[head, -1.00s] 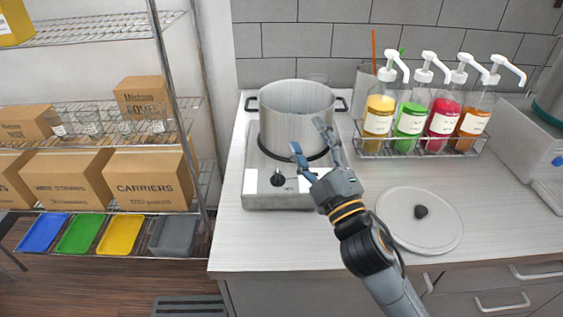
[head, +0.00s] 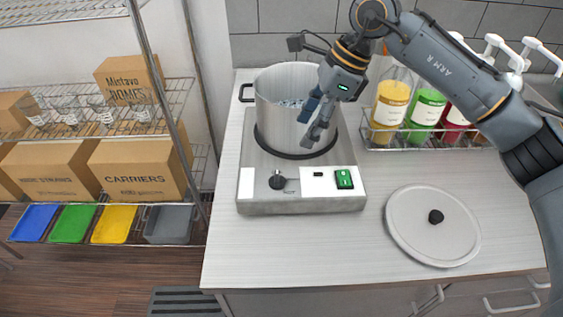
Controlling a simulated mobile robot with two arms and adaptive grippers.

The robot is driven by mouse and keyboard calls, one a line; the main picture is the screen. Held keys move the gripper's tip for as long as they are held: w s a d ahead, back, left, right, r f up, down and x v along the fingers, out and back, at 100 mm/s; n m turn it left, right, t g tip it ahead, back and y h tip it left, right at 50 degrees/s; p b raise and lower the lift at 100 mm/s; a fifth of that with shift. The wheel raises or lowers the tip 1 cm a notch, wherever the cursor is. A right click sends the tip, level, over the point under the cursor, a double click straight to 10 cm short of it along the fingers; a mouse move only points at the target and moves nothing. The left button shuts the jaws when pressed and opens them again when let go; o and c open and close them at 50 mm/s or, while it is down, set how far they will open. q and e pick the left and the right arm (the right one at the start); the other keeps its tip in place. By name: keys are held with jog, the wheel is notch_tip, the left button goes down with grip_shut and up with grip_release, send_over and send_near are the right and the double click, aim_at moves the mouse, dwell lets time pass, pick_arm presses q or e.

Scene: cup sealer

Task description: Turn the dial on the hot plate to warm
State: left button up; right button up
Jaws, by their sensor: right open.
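The hot plate (head: 258,203) stands on the counter with a large metal pot (head: 275,118) on it. Its black dial (head: 277,181) is on the left of the front panel, and a green lit switch (head: 344,179) is on the right. The dial's markings are too small to read. My right gripper (head: 308,128) hangs from above, in front of the pot's right side, fingers pointing down and apart. It is open, holds nothing, and is above and to the right of the dial. My left gripper is not in view.
A round lid (head: 425,215) with a black knob lies on the counter right of the hot plate. A wire rack of pump bottles (head: 392,100) stands behind it, partly hidden by my right arm. A shelf with boxes (head: 140,168) and coloured trays is at the left.

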aim_at(278, 176)
jog(key=p+x, duration=0.4)
jog(key=x, duration=0.8)
jog(key=shift+s+f, duration=0.15)
jog(key=shift+s, duration=0.05)
jog(key=shift+a+f+p, duration=0.25)
jog(key=shift+f+p, duration=0.05)
jog(key=shift+f, duration=0.3)
jog(key=c, duration=1.2)
